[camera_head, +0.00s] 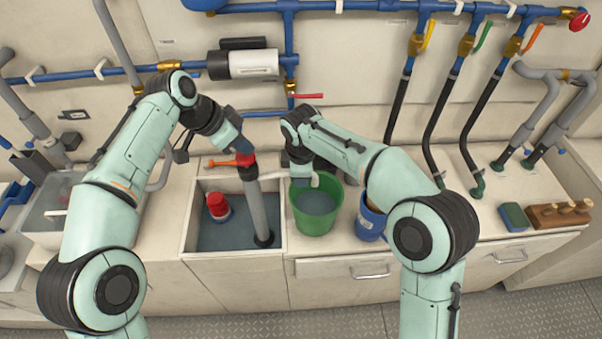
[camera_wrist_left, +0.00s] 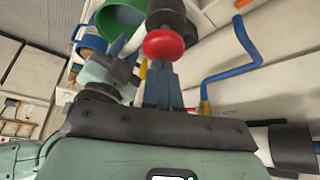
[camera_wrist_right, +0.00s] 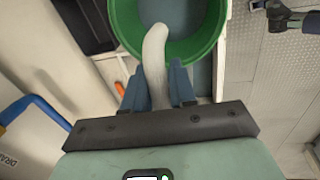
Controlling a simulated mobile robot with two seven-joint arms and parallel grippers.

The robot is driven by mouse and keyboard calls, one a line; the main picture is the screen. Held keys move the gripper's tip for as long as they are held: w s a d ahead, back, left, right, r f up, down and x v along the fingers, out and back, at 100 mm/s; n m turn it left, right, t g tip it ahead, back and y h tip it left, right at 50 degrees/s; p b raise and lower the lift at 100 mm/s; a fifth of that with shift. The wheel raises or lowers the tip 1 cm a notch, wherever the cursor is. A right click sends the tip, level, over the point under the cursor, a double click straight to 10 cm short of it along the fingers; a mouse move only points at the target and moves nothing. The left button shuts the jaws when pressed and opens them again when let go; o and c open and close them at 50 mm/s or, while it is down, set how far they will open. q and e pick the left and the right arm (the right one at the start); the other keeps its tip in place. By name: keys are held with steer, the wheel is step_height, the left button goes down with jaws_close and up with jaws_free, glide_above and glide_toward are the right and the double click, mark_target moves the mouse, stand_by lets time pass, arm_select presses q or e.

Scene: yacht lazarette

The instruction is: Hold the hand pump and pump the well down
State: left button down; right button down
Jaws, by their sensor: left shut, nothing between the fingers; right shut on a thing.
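The hand pump (camera_head: 257,210), a grey tube with a black foot and red top, stands in the open well (camera_head: 190,240) with dark water at its bottom. My left gripper (camera_head: 240,148) is shut and empty at the pump's top. In the left wrist view the red knob (camera_wrist_left: 163,45) is right by its fingertips (camera_wrist_left: 160,82); I cannot tell whether they touch. My right gripper (camera_wrist_right: 156,85) is shut on the pale discharge hose (camera_wrist_right: 155,50). The hose end hangs over the green bucket (camera_head: 318,225), which holds bluish water.
A red-capped container (camera_head: 218,206) is in the well's left part. A blue bucket (camera_head: 369,222) stands right of the green one. A sponge (camera_head: 513,217) and a wooden block with pegs (camera_head: 560,214) lie further right. Pipes and valves line the back wall.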

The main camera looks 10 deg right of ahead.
arm_select(q)
steer(key=shift+f, duration=0.75)
steer(key=shift+r, duration=2.35)
arm_select(e)
steer(key=c, duration=0.8)
jaws_free()
steer(key=shift+c, duration=0.2)
arm_select(q)
step_height(320, 180, up, 5)
steer(key=shift+r, duration=0.1)
arm_select(e)
steer(key=shift+r, duration=0.1)
step_height(320, 180, up, 12)
steer(key=s, duration=0.2)
steer(key=shift+a+f, duration=0.2)
steer(key=shift+a, duration=0.05)
